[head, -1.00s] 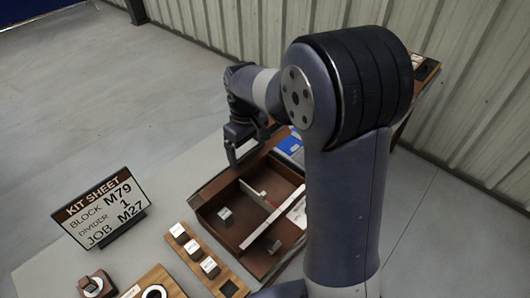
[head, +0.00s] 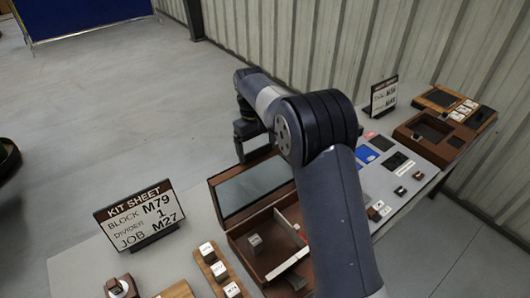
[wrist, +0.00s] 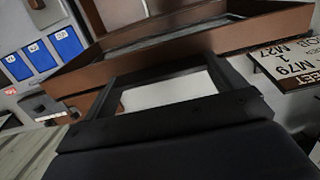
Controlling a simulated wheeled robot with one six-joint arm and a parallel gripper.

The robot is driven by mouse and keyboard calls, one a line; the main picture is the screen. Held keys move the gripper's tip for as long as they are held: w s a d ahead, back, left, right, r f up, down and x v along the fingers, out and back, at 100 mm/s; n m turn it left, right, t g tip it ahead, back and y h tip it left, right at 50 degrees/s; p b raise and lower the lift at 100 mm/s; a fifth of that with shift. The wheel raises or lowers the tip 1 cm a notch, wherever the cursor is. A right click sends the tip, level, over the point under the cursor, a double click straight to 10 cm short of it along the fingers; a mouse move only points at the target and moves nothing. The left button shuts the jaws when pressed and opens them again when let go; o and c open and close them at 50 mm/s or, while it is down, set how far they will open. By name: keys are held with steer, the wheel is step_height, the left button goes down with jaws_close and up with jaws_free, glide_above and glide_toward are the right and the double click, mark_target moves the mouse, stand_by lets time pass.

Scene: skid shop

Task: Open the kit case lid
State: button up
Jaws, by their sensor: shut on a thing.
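The kit case (head: 236,241) is a brown box with compartments on the grey table. Its lid (head: 211,196) stands raised at the back of the case, with its grey inner panel facing my camera. My gripper (head: 241,158) is at the lid's upper edge and shut on it. In the wrist view my gripper's two fingers (wrist: 163,80) reach the brown lid (wrist: 200,45). The exact contact is hard to see there. Inside the case are a grey block (head: 256,243) and a pale divider (head: 287,222). My arm hides the right part of the case.
A kit sheet sign (head: 140,217) stands left of the case. A wooden strip with labelled blocks (head: 219,270) lies in front. Blue and dark cards (head: 366,154), a second sign (head: 384,95) and brown trays (head: 432,130) are to the right. Open floor lies behind the table.

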steer(key=shift+w+a+f, duration=0.2)
steer(key=shift+w+f, duration=0.05)
steer(key=shift+f, duration=0.2)
steer(key=shift+w+a+f, duration=0.15)
steer(key=shift+w+f, duration=0.05)
steer(key=shift+f, duration=0.25)
steer(key=o, duration=1.1)
steer(key=shift+r, duration=0.1)
step_height(320, 180, up, 12)
steer(key=w, duration=0.1)
steer(key=shift+w+a, duration=0.25)
steer(key=shift+a, duration=0.15)
step_height(320, 180, down, 10)
steer(key=s, duration=0.1)
steer(key=shift+d, duration=0.3)
